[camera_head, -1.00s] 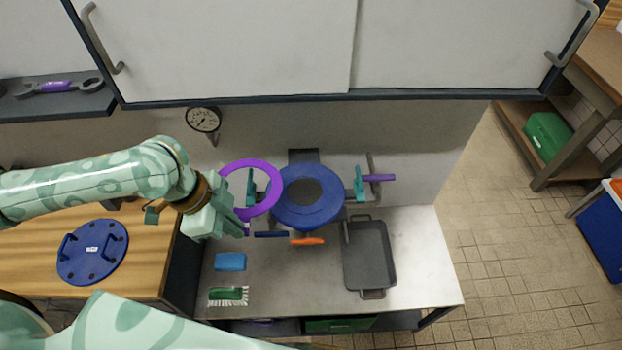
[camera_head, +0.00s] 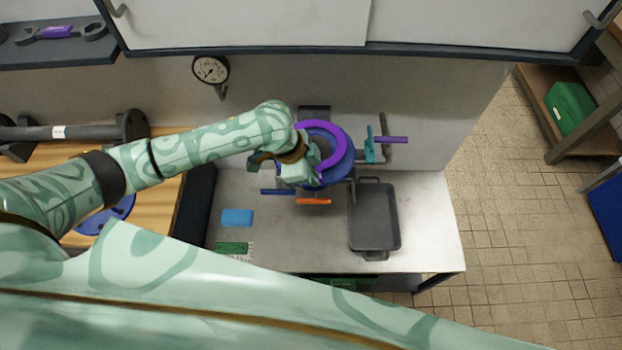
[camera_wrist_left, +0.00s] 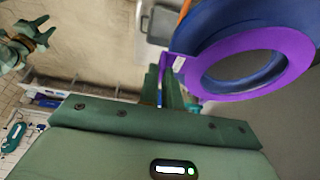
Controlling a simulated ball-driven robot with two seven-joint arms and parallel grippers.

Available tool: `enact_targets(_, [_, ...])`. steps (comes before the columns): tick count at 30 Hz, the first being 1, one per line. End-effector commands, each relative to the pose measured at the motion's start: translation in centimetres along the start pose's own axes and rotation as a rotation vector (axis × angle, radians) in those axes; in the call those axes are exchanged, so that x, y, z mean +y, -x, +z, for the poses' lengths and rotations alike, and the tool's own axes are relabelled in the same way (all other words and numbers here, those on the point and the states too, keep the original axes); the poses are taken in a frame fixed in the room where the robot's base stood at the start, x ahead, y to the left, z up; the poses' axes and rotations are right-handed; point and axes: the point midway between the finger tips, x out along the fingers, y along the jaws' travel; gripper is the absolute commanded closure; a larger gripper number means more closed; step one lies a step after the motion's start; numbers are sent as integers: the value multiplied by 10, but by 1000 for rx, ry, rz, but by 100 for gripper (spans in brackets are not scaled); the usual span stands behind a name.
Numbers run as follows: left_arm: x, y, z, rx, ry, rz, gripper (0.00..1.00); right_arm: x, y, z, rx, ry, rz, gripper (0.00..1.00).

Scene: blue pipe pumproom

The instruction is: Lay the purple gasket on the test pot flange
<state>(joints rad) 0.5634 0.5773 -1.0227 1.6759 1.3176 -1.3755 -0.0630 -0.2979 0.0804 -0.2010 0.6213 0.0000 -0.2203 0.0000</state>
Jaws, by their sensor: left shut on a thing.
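The purple gasket (camera_head: 342,145) is a flat ring, held by its tab in my left gripper (camera_head: 318,174). In the head view it overlaps the blue test pot flange (camera_head: 350,160), which shows around and through it. The gasket also shows in the left wrist view (camera_wrist_left: 222,92), with the blue flange (camera_wrist_left: 225,25) behind it. The ring looks tilted and off-centre to the flange; whether they touch I cannot tell. The left fingers (camera_wrist_left: 172,88) are shut on the tab. In the left wrist view, what looks like my right gripper (camera_wrist_left: 28,42) is far off and small.
A teal clamp with a purple handle (camera_head: 394,140) stands right of the pot. A grey tray (camera_head: 374,215), an orange-handled item (camera_head: 314,201), a blue block (camera_head: 237,217) and a green brush (camera_head: 232,248) lie on the bench. A cabinet (camera_head: 250,20) overhangs the back.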

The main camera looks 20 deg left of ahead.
Motion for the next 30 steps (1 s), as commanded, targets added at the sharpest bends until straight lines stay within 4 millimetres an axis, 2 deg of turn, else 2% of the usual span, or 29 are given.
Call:
enact_targets(1, [2, -9, 5, -2, 4, 4, 100, -1, -2, 1, -1, 0, -1, 64])
enact_targets(4, [0, -18, 9, -1, 2, 0, 100, -1, -3, 1, -1, 0, -1, 64])
enact_targets(15, [0, -22, 11, -2, 1, 0, 100, -1, -3, 2, -2, -1, -1, 64])
enact_targets(16, [1, -22, 11, -2, 1, 0, 89, -1, -3, 2, -2, -1, -1, 64])
enact_targets(18, [1, -22, 11, -2, 1, 0, 72, -1, -2, 2, -3, -1, -1, 64])
enact_targets(26, [0, -21, 11, -2, 1, 0, 72, -1, -2, 2, -3, -2, -1, 64])
enact_targets(30, [-1, -9, 10, -2, 0, -3, 72, -1, 0, 2, -3, -2, -1, 64])
